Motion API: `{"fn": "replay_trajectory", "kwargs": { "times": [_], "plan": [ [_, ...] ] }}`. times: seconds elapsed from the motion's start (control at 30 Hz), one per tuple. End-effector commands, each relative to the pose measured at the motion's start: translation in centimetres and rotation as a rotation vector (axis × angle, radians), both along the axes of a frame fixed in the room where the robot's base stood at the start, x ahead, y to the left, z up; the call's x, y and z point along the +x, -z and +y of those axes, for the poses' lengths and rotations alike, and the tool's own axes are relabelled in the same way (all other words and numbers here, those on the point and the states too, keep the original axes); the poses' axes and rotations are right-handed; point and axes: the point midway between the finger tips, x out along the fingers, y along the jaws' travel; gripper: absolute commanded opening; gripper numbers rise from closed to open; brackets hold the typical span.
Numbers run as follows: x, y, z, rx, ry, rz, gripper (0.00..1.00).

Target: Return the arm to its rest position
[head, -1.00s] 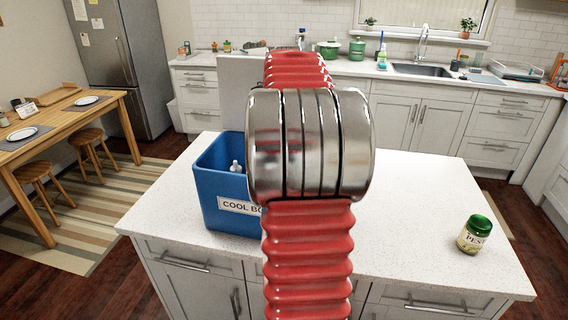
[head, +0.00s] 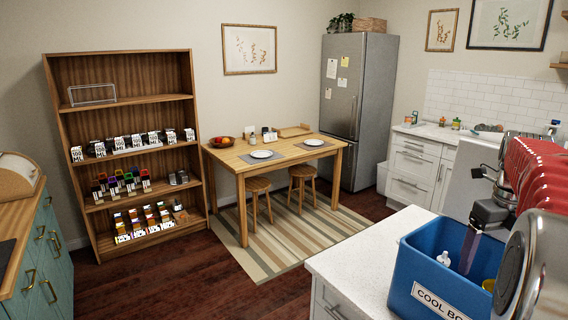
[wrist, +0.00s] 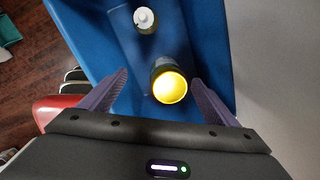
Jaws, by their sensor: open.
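My gripper (head: 470,245) is above and partly in the blue cool box (head: 408,284), at the right of the head view. In the wrist view my gripper (wrist: 159,77) is open, its two purple-grey fingers apart and pointing into the blue box (wrist: 210,35). A dark item with a round yellow top (wrist: 170,88) stands in the box, between the fingers in the picture; no finger visibly touches it. A white-capped bottle (wrist: 145,18) stands farther off in the box. My red, ringed arm hides part of the box's right side in the head view.
The box stands on the white counter (head: 350,258). A wooden shelf (head: 60,200) with several rows of goods stands left. A table (head: 230,160) with plates and stools stands behind, by the fridge (head: 358,100). Floor between shelf and counter looks clear.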

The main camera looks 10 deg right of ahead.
Motion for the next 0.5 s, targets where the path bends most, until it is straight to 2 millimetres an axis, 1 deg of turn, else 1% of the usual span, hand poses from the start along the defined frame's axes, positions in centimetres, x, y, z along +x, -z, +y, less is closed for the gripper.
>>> {"fn": "replay_trajectory", "kwargs": {
  "times": [0.03,0.1,0.33,0.5],
  "plan": [
    [1.2,-0.7,0.8,-0.013,-0.031,-0.011,0.83],
    [2.5,-1.6,1.9,-0.027,-0.069,-0.026,0.83],
    [5.8,-4.1,4.9,-0.068,-0.172,-0.066,0.83],
    [5.7,-4.3,7.2,-0.088,-0.319,-0.071,0.83]
  ]
}}
